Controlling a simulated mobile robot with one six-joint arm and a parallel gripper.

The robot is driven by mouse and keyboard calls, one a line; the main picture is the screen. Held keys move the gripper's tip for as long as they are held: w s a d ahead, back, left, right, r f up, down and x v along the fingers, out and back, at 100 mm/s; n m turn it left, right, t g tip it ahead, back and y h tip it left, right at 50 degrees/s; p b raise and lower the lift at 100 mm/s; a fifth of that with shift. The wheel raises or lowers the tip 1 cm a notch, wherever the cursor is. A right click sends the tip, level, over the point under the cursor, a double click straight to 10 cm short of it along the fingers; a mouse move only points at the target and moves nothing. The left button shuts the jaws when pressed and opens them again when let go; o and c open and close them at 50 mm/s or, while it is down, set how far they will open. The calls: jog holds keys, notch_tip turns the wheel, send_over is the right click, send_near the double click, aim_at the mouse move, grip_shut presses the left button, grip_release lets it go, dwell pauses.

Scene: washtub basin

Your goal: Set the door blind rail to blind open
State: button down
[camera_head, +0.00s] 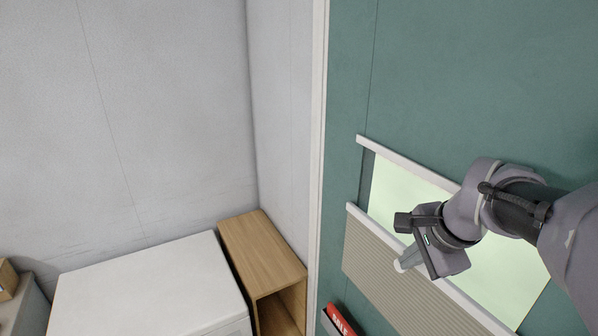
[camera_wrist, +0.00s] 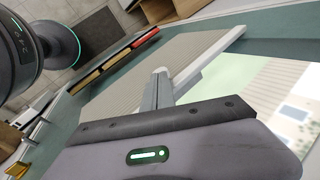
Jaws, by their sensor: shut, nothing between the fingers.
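The door blind rail is a white bar (camera_head: 365,215) that slants across the window in the green door; its middle is partly hidden by my gripper. In the wrist view the rail (camera_wrist: 212,60) runs behind my fingers. The beige pleated blind (camera_head: 375,275) hangs below it and also shows in the wrist view (camera_wrist: 125,82). Pale green glass (camera_head: 390,195) is bare above the rail, up to the fixed white top bar (camera_head: 400,163). My gripper (camera_head: 400,265) is shut and empty, its fingertips (camera_wrist: 160,73) at the rail. I cannot tell whether they touch it.
A red sign or booklet (camera_head: 339,319) sits in a holder low on the door. A wooden open-fronted cabinet (camera_head: 262,250) and a white-topped unit (camera_head: 150,285) stand at the left against the grey wall. The door face above the window is clear.

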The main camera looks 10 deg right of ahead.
notch_tip(320, 180, down, 22)
jog(key=b, duration=1.7)
jog(key=shift+s+f, duration=0.15)
